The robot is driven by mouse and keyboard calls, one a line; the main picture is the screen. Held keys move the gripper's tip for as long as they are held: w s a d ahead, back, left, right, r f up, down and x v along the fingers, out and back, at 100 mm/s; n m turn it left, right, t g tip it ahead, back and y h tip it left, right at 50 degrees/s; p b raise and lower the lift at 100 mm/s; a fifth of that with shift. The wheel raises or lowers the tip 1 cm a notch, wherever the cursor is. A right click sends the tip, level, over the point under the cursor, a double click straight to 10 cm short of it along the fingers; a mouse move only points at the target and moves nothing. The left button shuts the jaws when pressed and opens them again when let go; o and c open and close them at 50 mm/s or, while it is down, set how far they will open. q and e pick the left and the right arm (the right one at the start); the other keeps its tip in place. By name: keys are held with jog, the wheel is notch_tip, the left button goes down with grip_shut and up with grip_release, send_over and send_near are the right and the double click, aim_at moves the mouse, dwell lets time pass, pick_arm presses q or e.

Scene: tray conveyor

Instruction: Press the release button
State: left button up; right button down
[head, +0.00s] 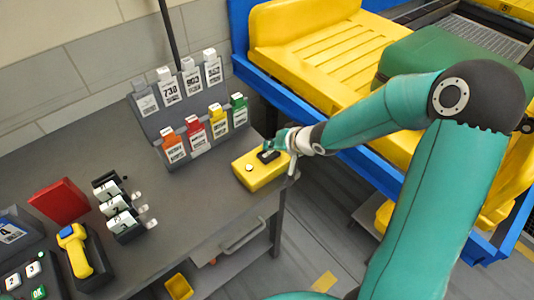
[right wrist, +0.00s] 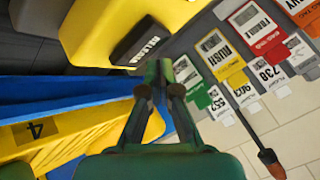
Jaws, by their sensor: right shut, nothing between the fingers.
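A yellow box (head: 259,179) sits at the right edge of the grey table. On its top are a round white button (head: 249,168) and a dark block (head: 269,157). In the right wrist view the dark block (right wrist: 140,42) bears white lettering, seemingly RELEASE, on the yellow box (right wrist: 88,30). My right gripper (head: 274,144) is shut and empty, with its tips beside the dark block. In the right wrist view its closed fingertips (right wrist: 165,72) lie close to the block; I cannot tell whether they touch. My left gripper is not in view.
A grey rack (head: 185,120) with several coloured tag cards stands behind the box. A blue-framed conveyor (head: 260,88) carries a yellow tray (head: 335,62) to the right. A red block (head: 60,201), numbered stamps (head: 118,208) and a yellow-handled device (head: 75,250) stand at left. The middle table is clear.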

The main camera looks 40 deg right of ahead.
jog(key=shift+f, duration=0.15)
jog(key=shift+f, duration=0.25)
jog(key=shift+f+b, duration=0.45)
jog(key=shift+b, duration=0.1)
dwell(0.8)
jog(key=shift+r, duration=0.1)
dwell(0.3)
jog(key=shift+r+p, duration=0.8)
jog(key=shift+p, duration=0.2)
